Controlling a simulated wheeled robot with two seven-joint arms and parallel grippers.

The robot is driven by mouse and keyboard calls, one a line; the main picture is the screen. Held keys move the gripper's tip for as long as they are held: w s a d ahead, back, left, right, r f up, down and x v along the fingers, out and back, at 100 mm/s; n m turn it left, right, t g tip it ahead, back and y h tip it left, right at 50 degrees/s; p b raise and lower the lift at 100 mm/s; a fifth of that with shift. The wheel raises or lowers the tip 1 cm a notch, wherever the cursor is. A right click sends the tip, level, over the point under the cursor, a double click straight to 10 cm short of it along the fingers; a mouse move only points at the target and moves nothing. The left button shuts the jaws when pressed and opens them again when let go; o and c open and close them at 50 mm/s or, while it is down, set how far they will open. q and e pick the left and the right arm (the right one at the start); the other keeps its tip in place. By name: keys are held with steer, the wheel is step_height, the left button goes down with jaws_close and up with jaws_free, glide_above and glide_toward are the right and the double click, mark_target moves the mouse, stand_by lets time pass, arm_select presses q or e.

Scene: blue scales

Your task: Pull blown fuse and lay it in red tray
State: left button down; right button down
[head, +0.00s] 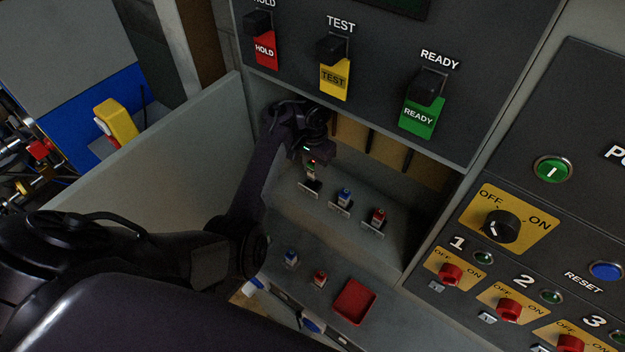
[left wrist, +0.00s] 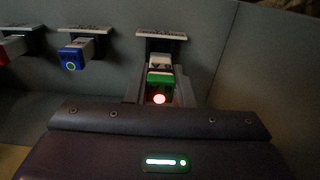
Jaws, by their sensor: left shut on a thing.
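My left gripper (head: 310,160) is shut on this fuse. I cannot tell whether the fuse is fully seated. The red tray (head: 355,301) lies empty on the lower ledge, to the right of and below the gripper. My right gripper is not in view.
A blue fuse (head: 345,195) and a red fuse (head: 377,215) stand in the slots to the right. A loose-standing blue fuse (head: 291,258) and red fuse (head: 319,279) are on the lower ledge left of the tray. A grey side wall (head: 170,150) borders the recess at left.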

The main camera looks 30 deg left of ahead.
arm_select(q)
steer(key=shift+r, duration=0.65)
